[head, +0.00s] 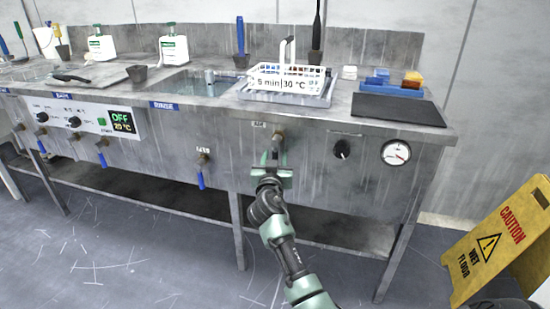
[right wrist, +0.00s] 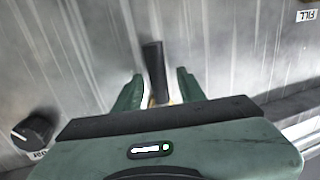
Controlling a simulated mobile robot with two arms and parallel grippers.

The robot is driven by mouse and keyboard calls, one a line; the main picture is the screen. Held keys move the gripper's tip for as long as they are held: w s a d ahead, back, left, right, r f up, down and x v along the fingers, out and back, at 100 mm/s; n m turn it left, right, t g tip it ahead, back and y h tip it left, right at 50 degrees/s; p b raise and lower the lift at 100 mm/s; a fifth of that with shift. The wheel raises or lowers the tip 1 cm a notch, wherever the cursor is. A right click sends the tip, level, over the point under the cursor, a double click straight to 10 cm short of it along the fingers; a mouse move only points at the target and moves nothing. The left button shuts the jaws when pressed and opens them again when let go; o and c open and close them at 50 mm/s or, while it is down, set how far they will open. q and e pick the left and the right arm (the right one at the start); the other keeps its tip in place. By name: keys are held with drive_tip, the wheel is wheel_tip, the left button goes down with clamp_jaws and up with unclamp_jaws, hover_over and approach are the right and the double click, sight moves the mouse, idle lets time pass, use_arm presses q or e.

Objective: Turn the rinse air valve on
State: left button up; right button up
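The air valve (head: 278,138) sits on the steel bench front, beside a small label that looks like "AIR". Only its brass upper part shows in the head view; my gripper hides the rest. My right gripper (head: 272,170) is right in front of it. In the right wrist view, a dark valve lever (right wrist: 154,68) stands between the two green fingers of my right gripper (right wrist: 158,90). The fingers are apart, with a gap on each side of the lever. A bit of brass shows at the lever's base. My left gripper is out of view.
A black knob (head: 342,149) and a pressure gauge (head: 396,152) are to the right of the valve. A blue-handled valve (head: 202,165) is to the left. A white basket (head: 288,78) stands on the bench above. A yellow wet-floor sign (head: 500,245) stands at the right.

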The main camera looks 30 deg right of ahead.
clamp_jaws()
idle(1.4)
